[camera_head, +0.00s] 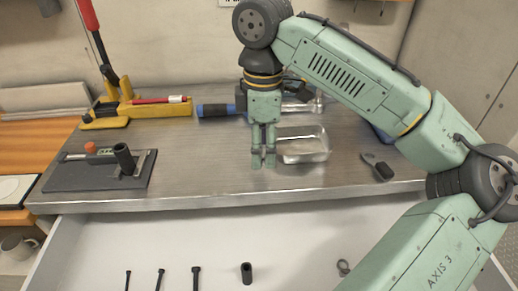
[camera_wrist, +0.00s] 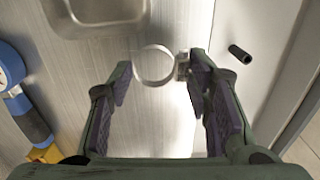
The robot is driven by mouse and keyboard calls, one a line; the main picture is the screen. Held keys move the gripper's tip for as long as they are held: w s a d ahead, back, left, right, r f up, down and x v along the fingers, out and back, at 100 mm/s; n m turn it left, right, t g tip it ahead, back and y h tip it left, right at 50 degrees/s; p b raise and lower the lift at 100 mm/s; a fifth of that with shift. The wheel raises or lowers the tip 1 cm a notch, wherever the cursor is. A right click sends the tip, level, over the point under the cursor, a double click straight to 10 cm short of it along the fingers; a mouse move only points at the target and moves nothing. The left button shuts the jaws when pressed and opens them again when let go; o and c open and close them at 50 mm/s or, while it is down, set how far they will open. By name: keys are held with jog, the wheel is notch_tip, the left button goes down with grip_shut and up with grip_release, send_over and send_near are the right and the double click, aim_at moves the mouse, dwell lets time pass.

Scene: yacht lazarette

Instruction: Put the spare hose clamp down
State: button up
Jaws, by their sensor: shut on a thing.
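The spare hose clamp (camera_wrist: 153,66), a thin silver metal ring with a small screw housing on its right, is between the fingertips of my gripper (camera_wrist: 160,72) in the wrist view. My gripper is shut on it. In the head view my gripper (camera_head: 263,162) points straight down over the front part of the steel worktop (camera_head: 215,180). The clamp can hardly be made out there behind the fingers. From these views I cannot tell its exact height above the worktop.
A shallow metal tray (camera_head: 303,153) is just right of my gripper. A black-handled tool (camera_head: 379,167) lies farther right. A grey plate fixture (camera_head: 100,172) and yellow tool (camera_head: 135,108) stand left. Below, an open drawer (camera_head: 205,235) holds bolts, a black tube (camera_head: 246,273) and a small ring (camera_head: 343,267).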

jog(key=shift+w+a+f, duration=0.15)
jog(key=shift+w+a, duration=0.15)
jog(key=shift+w, duration=0.25)
jog(key=shift+f+p, duration=0.45)
jog(key=shift+f, duration=1.25)
jog(key=shift+f, duration=0.2)
jog(key=o, duration=0.9)
jog(key=shift+o, duration=0.2)
jog(key=shift+r, duration=0.1)
notch_tip(320, 180, up, 12)
jog(key=b, duration=0.1)
jog(key=shift+r, duration=0.15)
